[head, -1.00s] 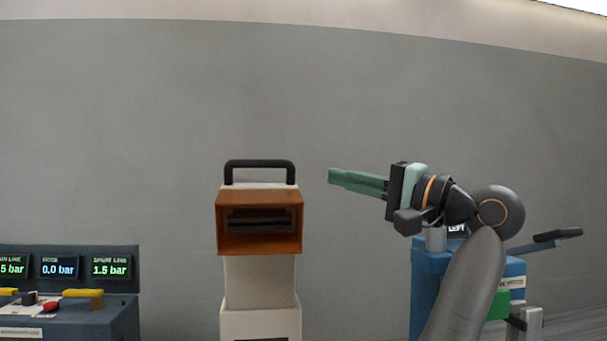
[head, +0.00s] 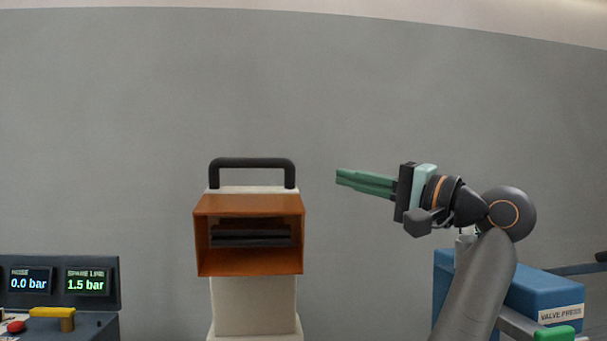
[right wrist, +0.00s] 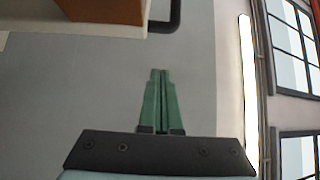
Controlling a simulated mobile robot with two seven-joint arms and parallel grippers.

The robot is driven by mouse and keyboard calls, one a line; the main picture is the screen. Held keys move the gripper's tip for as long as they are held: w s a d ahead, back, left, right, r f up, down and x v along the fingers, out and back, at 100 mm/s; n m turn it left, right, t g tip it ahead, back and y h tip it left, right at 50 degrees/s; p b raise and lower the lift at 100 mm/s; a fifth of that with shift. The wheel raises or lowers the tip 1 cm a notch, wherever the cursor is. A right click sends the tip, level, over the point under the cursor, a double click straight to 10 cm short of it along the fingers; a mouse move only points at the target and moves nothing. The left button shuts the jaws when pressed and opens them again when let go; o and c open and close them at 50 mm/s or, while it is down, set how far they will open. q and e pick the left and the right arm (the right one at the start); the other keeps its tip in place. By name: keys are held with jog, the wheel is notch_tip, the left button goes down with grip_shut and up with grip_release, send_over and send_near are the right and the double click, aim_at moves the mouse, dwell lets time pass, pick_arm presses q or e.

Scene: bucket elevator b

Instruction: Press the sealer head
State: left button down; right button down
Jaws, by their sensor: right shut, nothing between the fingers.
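The sealer head appears to be the orange-brown open-fronted box (head: 248,268) on a pale column (head: 255,305), with a black handle (head: 252,162) arched over its top. Dark bars show inside the box. My right gripper (head: 338,177) is at the right of the box, level with the handle and apart from it, its green fingers pointing left. The fingers are shut and empty, as the right wrist view (right wrist: 158,75) also shows. In that view the orange box (right wrist: 103,10) and the black handle (right wrist: 170,15) are at the top edge. My left gripper is out of view.
A dark console (head: 65,275) with pressure displays and a yellow lever (head: 52,312) stands at lower left. A blue unit (head: 540,290) labelled "VALVE PRESS" stands at lower right, partly behind my right arm. The space between box and gripper is clear.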

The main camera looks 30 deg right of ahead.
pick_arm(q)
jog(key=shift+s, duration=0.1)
